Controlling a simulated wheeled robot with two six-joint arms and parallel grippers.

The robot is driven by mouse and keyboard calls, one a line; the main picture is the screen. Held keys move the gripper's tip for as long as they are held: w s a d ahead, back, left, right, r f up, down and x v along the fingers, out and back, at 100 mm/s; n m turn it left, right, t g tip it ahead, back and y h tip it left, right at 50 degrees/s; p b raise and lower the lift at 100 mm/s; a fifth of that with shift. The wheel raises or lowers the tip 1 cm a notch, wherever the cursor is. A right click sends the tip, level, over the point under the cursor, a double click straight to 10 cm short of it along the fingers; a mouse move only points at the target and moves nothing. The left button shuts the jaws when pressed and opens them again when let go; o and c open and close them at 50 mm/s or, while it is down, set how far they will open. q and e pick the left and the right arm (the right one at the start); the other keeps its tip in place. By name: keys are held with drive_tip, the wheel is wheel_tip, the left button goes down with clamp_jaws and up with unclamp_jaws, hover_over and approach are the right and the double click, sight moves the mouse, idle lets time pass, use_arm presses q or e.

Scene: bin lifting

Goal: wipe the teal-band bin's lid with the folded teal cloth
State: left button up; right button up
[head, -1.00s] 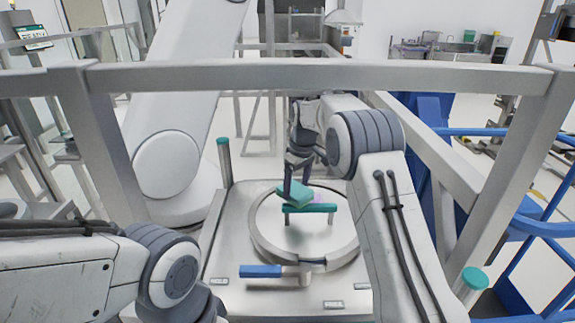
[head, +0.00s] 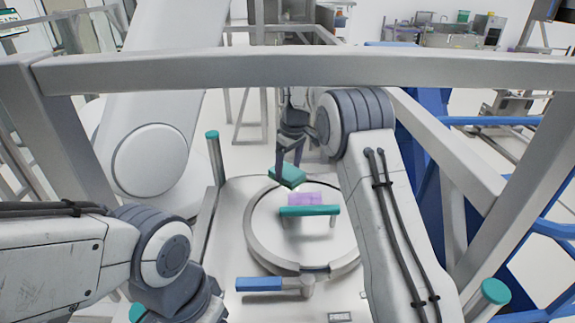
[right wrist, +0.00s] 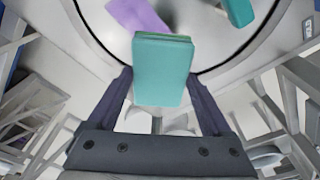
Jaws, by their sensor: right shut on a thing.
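The folded teal cloth (head: 287,176) is held in my right gripper (head: 289,166), at the far left edge of the round metal lid (head: 268,222). It also shows between the two fingers in the right wrist view (right wrist: 161,70). Whether the cloth touches the lid I cannot tell. A flat purple patch (head: 305,198) lies on the lid behind the teal handle bar (head: 310,211); it shows beside the cloth in the right wrist view (right wrist: 138,16). My right forearm covers the lid's right side. My left arm comes in at lower left; its gripper is out of view.
A blue-handled latch (head: 262,284) lies at the lid's front edge. A teal-capped post (head: 214,155) stands at the left, another (head: 494,292) at the right. Blue railing is at the right.

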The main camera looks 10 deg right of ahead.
drive_tip(key=shift+a+f+b, duration=0.1)
drive_tip(key=shift+f+b, duration=2.65)
drive_tip(key=shift+f, duration=0.25)
drive_tip(key=shift+f+b, duration=0.45)
drive_tip(key=shift+f, duration=0.55)
